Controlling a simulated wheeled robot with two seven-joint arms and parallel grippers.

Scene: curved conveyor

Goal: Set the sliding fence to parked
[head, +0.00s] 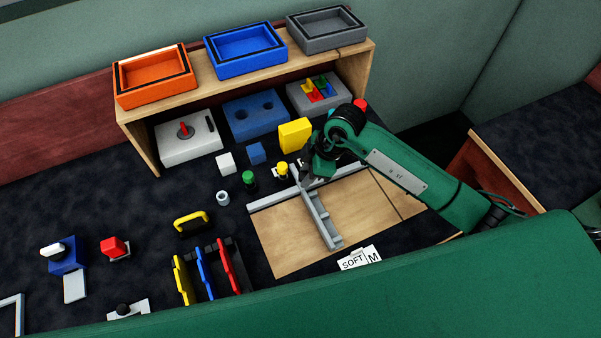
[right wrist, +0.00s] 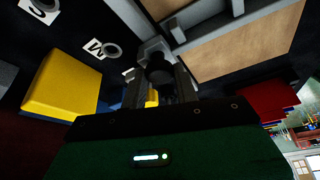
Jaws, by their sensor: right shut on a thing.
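The sliding fence is a grey slotted bar (head: 322,220) lying across a light wooden board (head: 285,240). Its far end meets a pale grey rail (head: 270,199) along the board's back edge. My right gripper (head: 308,176) is at that far end, shut on a dark knob there; the arm partly hides it. In the right wrist view, the fingers (right wrist: 160,78) close around the dark knob (right wrist: 158,66), with the grey rail (right wrist: 222,36) just beyond. Any mark for the parked position cannot be made out. My left gripper is not in view.
A yellow block (head: 295,135) stands behind the gripper. A green button (head: 248,177) and a yellow button (head: 282,170) stand left of it. A shelf (head: 143,140) with trays stands behind.

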